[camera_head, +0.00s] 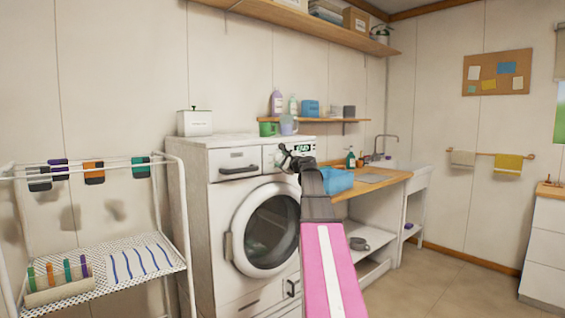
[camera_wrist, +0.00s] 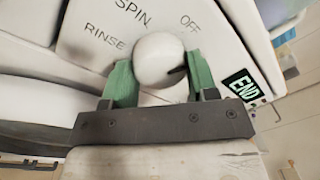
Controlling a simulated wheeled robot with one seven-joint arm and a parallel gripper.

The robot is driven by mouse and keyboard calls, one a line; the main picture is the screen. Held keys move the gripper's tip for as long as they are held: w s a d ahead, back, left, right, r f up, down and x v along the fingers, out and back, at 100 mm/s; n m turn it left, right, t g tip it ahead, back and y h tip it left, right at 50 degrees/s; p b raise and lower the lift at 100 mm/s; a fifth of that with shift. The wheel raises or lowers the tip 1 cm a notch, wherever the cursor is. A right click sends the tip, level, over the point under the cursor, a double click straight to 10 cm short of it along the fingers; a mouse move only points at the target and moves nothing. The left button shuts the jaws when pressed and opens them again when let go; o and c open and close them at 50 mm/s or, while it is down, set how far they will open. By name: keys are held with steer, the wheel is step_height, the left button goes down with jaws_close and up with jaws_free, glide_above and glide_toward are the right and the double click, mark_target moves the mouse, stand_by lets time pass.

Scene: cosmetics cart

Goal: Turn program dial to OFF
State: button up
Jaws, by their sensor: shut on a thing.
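The program dial (camera_wrist: 158,58) is a round white knob on the washing machine's white control panel, with "RINSE", "SPIN" and "OFF" printed around it. A dark mark shows on the knob's lower right side, by the right finger; the "OFF" print (camera_wrist: 190,22) is at the knob's upper right. My gripper (camera_wrist: 155,82) is shut on the dial, one green finger on each side. In the head view my gripper (camera_head: 291,161) is at the top right of the washing machine (camera_head: 222,215), and my arm hides the dial.
A lit display (camera_wrist: 240,88) reads "END" beside the dial; it also shows in the head view (camera_head: 302,149). A blue basin (camera_head: 337,180) stands on the wooden counter right of my arm. A drying rack (camera_head: 100,260) stands at the left.

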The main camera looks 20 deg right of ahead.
steer(key=n, duration=0.5)
steer(key=shift+n, duration=0.3)
stand_by(0.4)
steer(key=o, duration=0.9)
steer(key=shift+d, duration=0.1)
steer(key=v, duration=1)
steer(key=shift+s+d+f, duration=0.15)
steer(key=shift+s+d, duration=0.05)
steer(key=shift+s, duration=0.15)
